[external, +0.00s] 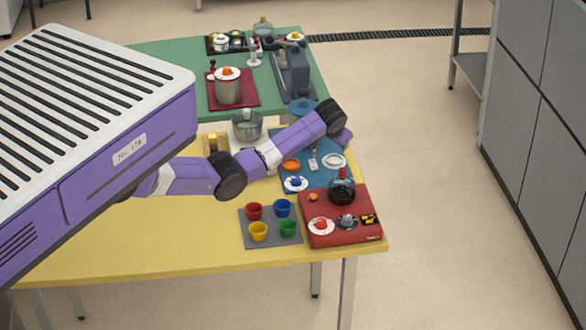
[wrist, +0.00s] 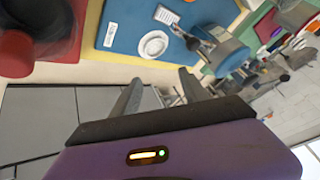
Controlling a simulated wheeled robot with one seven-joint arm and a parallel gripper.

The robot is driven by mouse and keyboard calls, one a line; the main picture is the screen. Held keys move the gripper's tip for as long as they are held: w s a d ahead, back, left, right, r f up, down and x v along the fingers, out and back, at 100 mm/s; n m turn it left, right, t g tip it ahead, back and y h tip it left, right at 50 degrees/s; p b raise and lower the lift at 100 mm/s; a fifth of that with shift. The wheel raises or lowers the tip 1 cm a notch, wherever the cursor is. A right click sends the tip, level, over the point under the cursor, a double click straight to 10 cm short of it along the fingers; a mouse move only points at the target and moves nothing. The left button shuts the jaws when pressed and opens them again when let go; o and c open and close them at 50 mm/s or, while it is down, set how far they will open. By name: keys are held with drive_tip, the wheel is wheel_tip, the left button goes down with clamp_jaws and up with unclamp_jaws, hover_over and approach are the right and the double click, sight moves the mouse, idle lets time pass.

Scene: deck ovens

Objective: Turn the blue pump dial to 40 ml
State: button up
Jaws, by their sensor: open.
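A white round dial with a blue knob (external: 295,183) sits at the near left of the blue mat (external: 284,175). It may be the blue pump dial, but its scale marks are too small to read. The blue mat also shows in the wrist view (wrist: 122,45), with a white ring-shaped dish (wrist: 153,44) and a white label (wrist: 167,15). A grey-blue device (wrist: 226,52) stands at the mat's edge there. My gripper (wrist: 160,84) is open, with nothing between its fingers. In the external view its fingers are hidden at the arm's end, above the mat's far right side.
A red base (external: 365,204) with a dark flask (external: 342,188) stands at the table's near right corner. Several coloured cups stand on a grey mat (external: 246,228) beside it. A glass pot (external: 247,125) stands behind my arm. Bare yellow table (external: 150,240) lies at the left.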

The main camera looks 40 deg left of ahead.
drive_tip(key=s+a+n+g, duration=0.1)
drive_tip(key=a+n+g, duration=0.15)
drive_tip(key=a, duration=0.35)
drive_tip(key=n+g+h, duration=0.3)
drive_tip(key=n+g, duration=0.2)
drive_tip(key=n, duration=0.3)
hover_over(296, 177)
wheel_tip(296, 177, down, 4)
drive_tip(key=shift+r+m+t+b, duration=0.15)
drive_tip(key=shift+m+t+b, duration=0.1)
drive_tip(key=shift+b, duration=0.05)
drive_tip(key=shift+f, duration=3.8)
clamp_jaws()
